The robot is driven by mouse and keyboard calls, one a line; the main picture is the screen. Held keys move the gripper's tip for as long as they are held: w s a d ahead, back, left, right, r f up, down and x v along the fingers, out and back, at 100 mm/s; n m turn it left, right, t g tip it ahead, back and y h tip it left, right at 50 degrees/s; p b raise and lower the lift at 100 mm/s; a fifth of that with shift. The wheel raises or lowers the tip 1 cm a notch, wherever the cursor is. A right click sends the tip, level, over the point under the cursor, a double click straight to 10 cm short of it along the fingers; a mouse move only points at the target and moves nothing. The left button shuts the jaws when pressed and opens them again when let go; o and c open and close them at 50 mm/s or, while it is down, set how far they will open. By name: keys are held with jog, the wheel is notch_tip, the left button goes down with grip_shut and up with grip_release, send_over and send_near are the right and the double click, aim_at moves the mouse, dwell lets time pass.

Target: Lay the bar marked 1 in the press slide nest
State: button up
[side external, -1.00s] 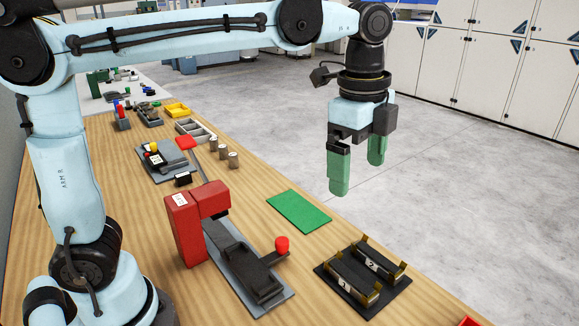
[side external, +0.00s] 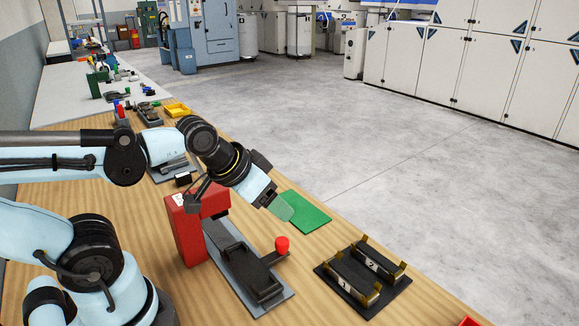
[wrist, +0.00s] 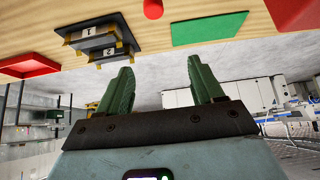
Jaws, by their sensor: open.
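The bar marked 1 (side external: 352,287) lies in the nearer place of a black rack, between gold-coloured brackets; it also shows in the wrist view (wrist: 88,32). The bar marked 2 (side external: 373,265) lies beside it. The press (side external: 187,235) is red, and its dark slide (side external: 262,280) lies on a grey plate; I see no bar in it. My gripper (side external: 280,208) is tilted, pointing down and right, near the green mat and away from both bars. In the wrist view its green fingers (wrist: 160,78) are apart with nothing between them.
A red knob (side external: 282,244) stands on an arm beside the slide, between press and rack. A flat green mat (side external: 303,215) lies behind. A yellow tray (side external: 178,110) and small parts stand farther back. A red tray (wrist: 25,66) lies near the rack.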

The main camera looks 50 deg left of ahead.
dwell(0.3)
jog(key=m+g, duration=0.7)
jog(key=m, duration=1.1)
send_over(351, 275)
jog(key=f, duration=0.1)
notch_tip(351, 275, down, 12)
jog(key=shift+r, duration=0.15)
jog(key=shift+c, duration=0.3)
grip_shut()
